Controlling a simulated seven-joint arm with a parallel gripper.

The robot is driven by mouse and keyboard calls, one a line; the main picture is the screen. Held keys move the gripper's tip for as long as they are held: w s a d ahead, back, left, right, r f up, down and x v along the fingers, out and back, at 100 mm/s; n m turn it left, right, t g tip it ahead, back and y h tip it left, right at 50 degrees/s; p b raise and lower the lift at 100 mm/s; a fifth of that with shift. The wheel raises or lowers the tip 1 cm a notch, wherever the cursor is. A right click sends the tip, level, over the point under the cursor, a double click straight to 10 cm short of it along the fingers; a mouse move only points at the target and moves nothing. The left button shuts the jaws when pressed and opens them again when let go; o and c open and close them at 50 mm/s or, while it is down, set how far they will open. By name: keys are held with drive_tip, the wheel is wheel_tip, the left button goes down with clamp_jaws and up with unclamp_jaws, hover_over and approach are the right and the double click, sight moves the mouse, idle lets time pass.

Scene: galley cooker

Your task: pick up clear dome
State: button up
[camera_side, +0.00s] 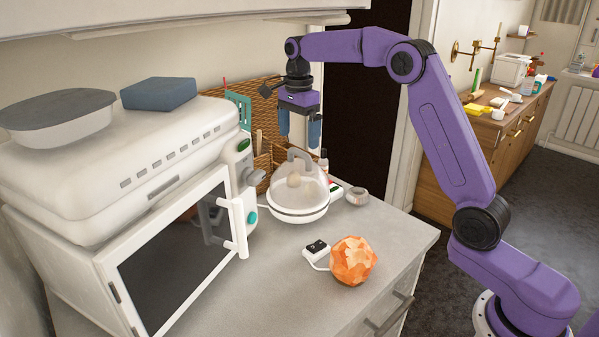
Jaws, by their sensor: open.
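The clear dome (314,184) is a see-through cover with a grey arched handle (300,156) on top. It sits on a round white base (298,214) on the grey worktop, and a small pale object shows inside it. My gripper (299,132) is above the dome's handle, pointing down. The fingertips look a little above the handle; the exact gap is hard to tell from this side.
A white microwave (165,250) with a protruding door handle stands left of the dome. A wicker box (268,158) is behind it. An orange faceted ball (352,261) and a small white device with a black top (316,250) lie in front. The worktop's right front is clear.

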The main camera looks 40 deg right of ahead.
sight(299, 150)
drive_tip(key=shift+d+f, duration=0.15)
drive_tip(key=shift+f, duration=2.9)
drive_tip(key=c, duration=1.2)
drive_tip(key=shift+r, duration=0.1)
